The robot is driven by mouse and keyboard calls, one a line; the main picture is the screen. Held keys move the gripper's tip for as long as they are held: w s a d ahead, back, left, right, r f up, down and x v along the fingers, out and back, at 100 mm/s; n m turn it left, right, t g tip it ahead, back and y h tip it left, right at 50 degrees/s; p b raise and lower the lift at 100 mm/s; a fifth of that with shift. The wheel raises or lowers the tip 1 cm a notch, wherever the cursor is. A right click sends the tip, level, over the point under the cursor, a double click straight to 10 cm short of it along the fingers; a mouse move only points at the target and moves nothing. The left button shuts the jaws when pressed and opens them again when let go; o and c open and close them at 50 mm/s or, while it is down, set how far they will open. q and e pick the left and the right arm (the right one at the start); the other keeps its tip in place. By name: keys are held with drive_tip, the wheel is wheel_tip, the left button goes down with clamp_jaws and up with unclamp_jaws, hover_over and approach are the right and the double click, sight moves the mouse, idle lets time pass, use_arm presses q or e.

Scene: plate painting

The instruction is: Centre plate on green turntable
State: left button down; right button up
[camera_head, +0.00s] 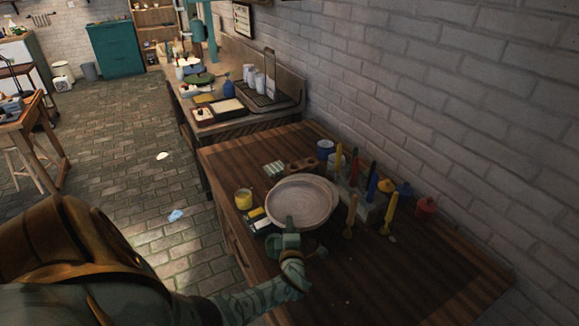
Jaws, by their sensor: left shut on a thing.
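A pale round plate (300,201) is over the near wooden table. My left gripper (289,224) reaches up from below and is shut on the plate's near edge. A second pale rim shows just beyond the plate's right side; I cannot tell what it belongs to, nor whether the plate touches it. A small green disc (199,79) on the far bench looks like the green turntable. It stands well away from the plate, up and to the left, with small things close around it. My right gripper is not in view.
Upright brushes and coloured paint pots, among them a red pot (425,207), stand right of the plate. A yellow pot (243,199) stands to its left. The far bench also holds a blue bottle (228,87) and white cups. The near table (400,285) is clear at front right.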

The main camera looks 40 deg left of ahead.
use_arm(q)
drive_tip(key=c, duration=1.3)
unclamp_jaws()
drive_tip(key=shift+f, duration=0.1)
drive_tip(key=shift+s+d+r, duration=0.1)
drive_tip(key=shift+d+r, duration=0.05)
drive_tip(key=shift+r, duration=0.1)
drive_tip(key=p+v, duration=0.3)
drive_tip(key=v, duration=0.8)
drive_tip(key=shift+s+d, duration=0.25)
drive_tip(key=shift+a, duration=0.15)
